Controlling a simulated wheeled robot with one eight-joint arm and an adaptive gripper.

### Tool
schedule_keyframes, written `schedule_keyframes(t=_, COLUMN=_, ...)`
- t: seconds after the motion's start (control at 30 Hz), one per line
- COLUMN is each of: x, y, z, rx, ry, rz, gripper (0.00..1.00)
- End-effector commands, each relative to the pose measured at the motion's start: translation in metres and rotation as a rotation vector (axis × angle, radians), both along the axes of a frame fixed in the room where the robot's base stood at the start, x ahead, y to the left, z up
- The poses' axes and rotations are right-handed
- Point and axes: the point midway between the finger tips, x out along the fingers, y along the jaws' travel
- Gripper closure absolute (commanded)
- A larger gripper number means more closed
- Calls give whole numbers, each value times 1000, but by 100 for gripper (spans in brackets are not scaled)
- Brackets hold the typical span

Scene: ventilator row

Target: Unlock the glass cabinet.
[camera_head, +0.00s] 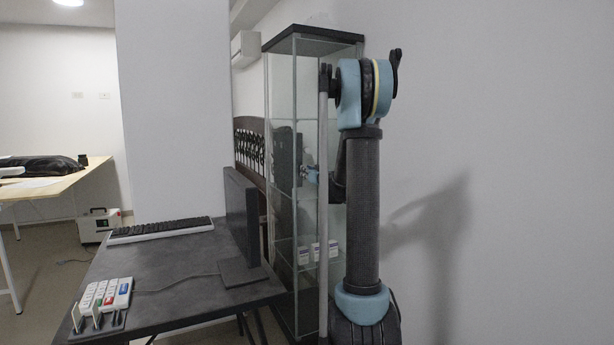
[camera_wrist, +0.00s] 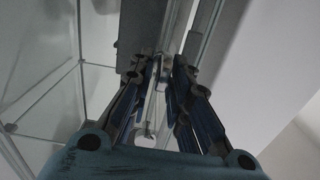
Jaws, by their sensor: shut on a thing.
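The tall glass cabinet (camera_head: 281,90) with a dark top stands behind my arm in the head view. Its glass and metal edges also fill the upper part of the wrist view (camera_wrist: 82,35). My gripper (camera_head: 308,175) is at mid-height by the cabinet's front edge, partly hidden by my arm. In the wrist view my gripper (camera_wrist: 162,66) has its fingertips closed on a small pale metal piece (camera_wrist: 161,82) close against the cabinet's upright edge. I cannot tell whether this piece is a key or part of a lock. The cabinet door looks shut.
A dark desk (camera_head: 180,262) with a monitor (camera_head: 243,220), a keyboard (camera_head: 160,230) and a rack of small boxes (camera_head: 105,295) stands left of the cabinet. Small white boxes (camera_head: 318,251) sit on a cabinet shelf. A bare wall (camera_head: 510,120) is on the right.

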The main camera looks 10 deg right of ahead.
Motion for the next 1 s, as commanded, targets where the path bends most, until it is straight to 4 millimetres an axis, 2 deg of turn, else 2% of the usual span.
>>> schedule_keyframes(t=0.37, x=1, y=-4, z=0, rx=198, ry=64, rz=-2, gripper=100)
schedule_keyframes(t=1.0, x=3, y=-11, z=-4, rx=775, ry=250, rz=-5, gripper=100)
